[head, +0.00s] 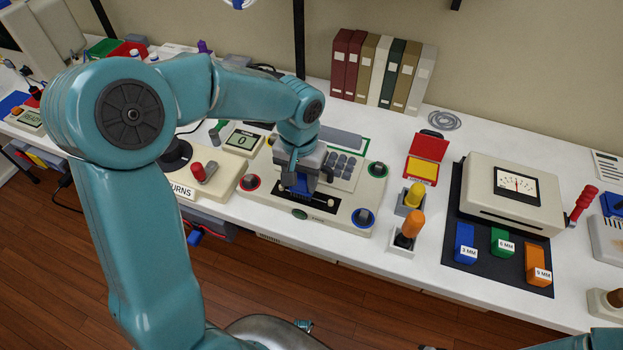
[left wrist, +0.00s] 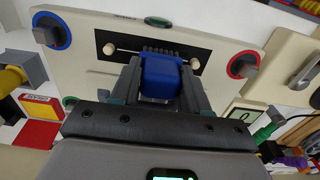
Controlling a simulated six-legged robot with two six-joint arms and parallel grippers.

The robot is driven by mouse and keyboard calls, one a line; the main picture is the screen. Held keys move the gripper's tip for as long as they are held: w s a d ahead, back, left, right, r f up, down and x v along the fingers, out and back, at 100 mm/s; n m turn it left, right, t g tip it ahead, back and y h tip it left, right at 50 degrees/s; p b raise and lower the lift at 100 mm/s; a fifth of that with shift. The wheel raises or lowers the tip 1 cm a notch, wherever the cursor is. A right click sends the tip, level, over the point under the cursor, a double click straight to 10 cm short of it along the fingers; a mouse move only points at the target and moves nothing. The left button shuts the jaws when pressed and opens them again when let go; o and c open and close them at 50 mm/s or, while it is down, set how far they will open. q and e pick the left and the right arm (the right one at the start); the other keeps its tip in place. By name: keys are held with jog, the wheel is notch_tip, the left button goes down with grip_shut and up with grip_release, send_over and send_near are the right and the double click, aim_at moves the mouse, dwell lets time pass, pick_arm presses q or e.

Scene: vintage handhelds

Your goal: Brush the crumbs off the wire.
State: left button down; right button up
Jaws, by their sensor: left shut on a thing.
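My left gripper (head: 299,184) is shut on a blue brush (left wrist: 160,76), one finger on each side of its handle. Dark bristles (left wrist: 158,50) show past the handle in the left wrist view. They lie over a black recess (head: 316,204) in a cream console, between two pale posts, one (left wrist: 110,48) to the left and one (left wrist: 193,63) to the right. I cannot make out any crumbs. My right gripper is not in view.
A meter box (head: 512,194) stands farther right. Binders (head: 375,70) line the wall.

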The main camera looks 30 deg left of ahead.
pick_arm(q)
jog(key=shift+s+a, duration=0.2)
jog(key=shift+a, duration=0.5)
jog(key=shift+d, duration=0.1)
jog(key=shift+w+d, duration=0.2)
jog(key=shift+d, duration=0.35)
jog(key=shift+w+d, duration=0.15)
jog(key=shift+d, duration=0.35)
notch_tip(320, 180, up, 6)
jog(key=p, duration=0.4)
jog(key=shift+p, duration=0.35)
